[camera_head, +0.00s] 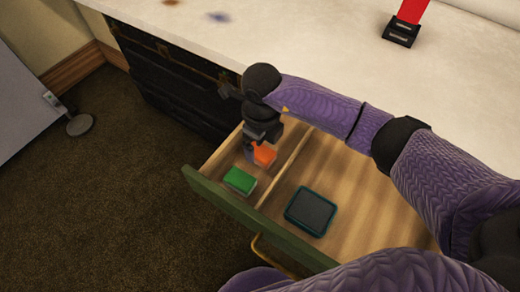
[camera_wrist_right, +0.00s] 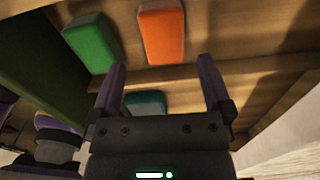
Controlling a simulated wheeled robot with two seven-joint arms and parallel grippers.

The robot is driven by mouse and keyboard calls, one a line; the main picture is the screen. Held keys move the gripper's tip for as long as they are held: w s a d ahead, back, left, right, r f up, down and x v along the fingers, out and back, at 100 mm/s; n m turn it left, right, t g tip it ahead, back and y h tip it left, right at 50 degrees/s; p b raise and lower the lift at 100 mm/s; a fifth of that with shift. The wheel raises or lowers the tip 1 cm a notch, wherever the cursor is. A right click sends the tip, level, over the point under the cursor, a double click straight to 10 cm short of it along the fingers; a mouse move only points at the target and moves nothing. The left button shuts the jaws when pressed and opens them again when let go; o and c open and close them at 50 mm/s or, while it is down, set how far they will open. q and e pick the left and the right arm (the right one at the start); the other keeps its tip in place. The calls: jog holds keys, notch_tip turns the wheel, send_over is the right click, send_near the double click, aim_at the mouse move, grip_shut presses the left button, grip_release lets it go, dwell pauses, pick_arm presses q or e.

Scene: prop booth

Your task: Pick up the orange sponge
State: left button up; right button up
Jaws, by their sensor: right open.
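The orange sponge (camera_head: 265,154) lies in the left compartment of the open drawer, partly hidden behind my right gripper in the head view. In the right wrist view the whole orange sponge (camera_wrist_right: 161,33) shows just beyond the fingertips, roughly in line with the gap between them. My right gripper (camera_head: 256,152) is over that compartment, close to the sponge. Its two fingers (camera_wrist_right: 162,72) are apart with nothing between them; whether one touches the sponge I cannot tell. My left gripper is not in view.
A green sponge (camera_head: 239,181) lies in the same compartment, nearer the drawer front (camera_head: 228,207). A wooden divider (camera_head: 286,164) separates it from a dark teal-rimmed object (camera_head: 311,211). The pale countertop (camera_head: 300,50) lies behind, with a red-and-black item (camera_head: 402,28).

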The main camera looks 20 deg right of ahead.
aim_at(262, 152)
jog(key=f+b, duration=0.2)
jog(key=f, duration=0.3)
jog(key=shift+d+f+b, duration=0.2)
jog(key=shift+b, duration=0.15)
jog(key=shift+w+r, duration=0.1)
jog(key=shift+r, duration=0.05)
jog(key=shift+c, duration=0.5)
jog(key=c, duration=1.2)
jog(key=shift+o, duration=0.2)
notch_tip(262, 152, up, 9)
jog(key=p, duration=0.5)
jog(key=shift+r, duration=0.6)
